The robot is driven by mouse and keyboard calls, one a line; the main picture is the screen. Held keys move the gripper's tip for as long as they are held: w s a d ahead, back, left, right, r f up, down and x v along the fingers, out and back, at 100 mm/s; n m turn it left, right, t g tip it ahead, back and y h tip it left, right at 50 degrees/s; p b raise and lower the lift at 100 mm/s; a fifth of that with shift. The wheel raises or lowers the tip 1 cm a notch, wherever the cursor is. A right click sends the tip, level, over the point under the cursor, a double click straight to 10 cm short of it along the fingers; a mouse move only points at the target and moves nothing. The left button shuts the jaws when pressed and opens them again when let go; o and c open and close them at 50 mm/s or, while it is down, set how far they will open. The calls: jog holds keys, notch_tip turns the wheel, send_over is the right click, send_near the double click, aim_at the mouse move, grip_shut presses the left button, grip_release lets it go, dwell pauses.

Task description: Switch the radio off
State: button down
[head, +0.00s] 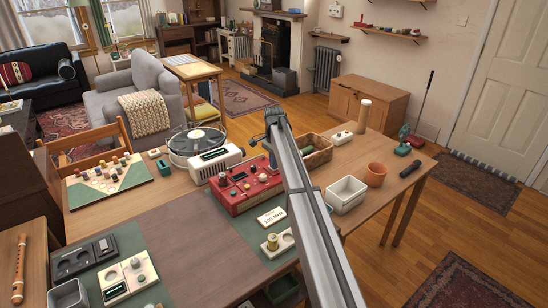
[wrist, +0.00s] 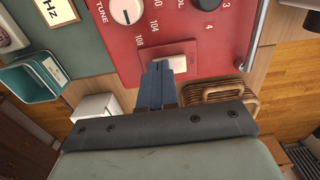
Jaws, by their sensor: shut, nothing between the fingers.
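The red radio (head: 238,194) stands on the table in the head view, partly hidden behind my arm. In the wrist view the red radio face (wrist: 110,58) fills the upper middle, with a white tuning knob (wrist: 125,10) marked TUNE and a dial numbered up to 108. The switch's lower part is hidden by the fingers.
A card reading 100 MHz (head: 271,216) lies in front of the radio. A white radio-like box (head: 217,165) and a record player (head: 197,140) stand left of it. A wicker basket (head: 318,153), white tub (head: 346,194) and terracotta pot (head: 376,175) stand to the right.

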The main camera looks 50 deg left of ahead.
jog(key=shift+f, duration=0.15)
jog(key=shift+f, duration=0.1)
dwell(0.4)
jog(key=shift+a+r, duration=0.2)
jog(key=shift+a, duration=0.55)
notch_tip(320, 180, up, 14)
jog(key=d, duration=0.2)
dwell(0.6)
dwell(0.5)
